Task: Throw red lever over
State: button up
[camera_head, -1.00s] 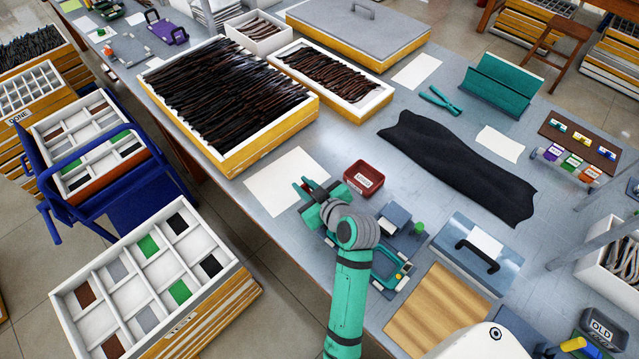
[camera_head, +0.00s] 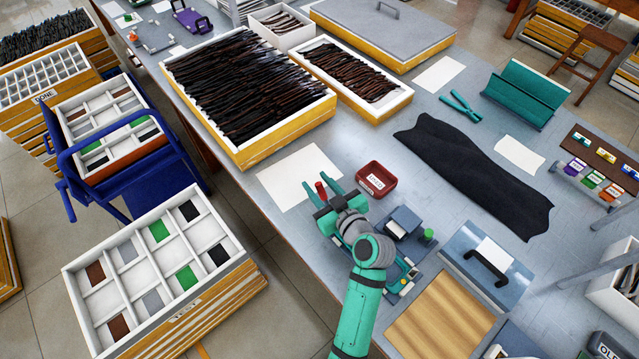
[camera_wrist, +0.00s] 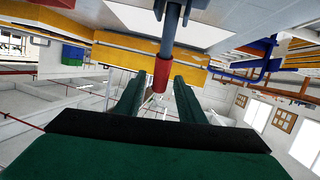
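The red lever (camera_head: 320,189) has a small red grip and stands over the bench, in front of a white sheet. In the wrist view its red grip (camera_wrist: 161,76) is on a grey rod, near the middle of the picture. My gripper (camera_head: 324,185) is open, with its two teal fingers pointing away from me at the lever. In the wrist view the fingers of my gripper (camera_wrist: 159,84) are on either side of the red grip, with gaps visible at both sides. The lever's base is mostly hidden by my gripper and wrist.
A red box (camera_head: 376,180) stands close to the right of my gripper. A fixture with a dark block (camera_head: 405,219) and a green knob (camera_head: 428,235) is near my wrist. The white sheet (camera_head: 297,177) lies flat behind. A blue-grey case (camera_head: 488,262) is farther right.

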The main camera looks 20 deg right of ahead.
jog(key=v, duration=1)
jog(key=shift+s, duration=0.35)
jog(key=shift+r, duration=0.15)
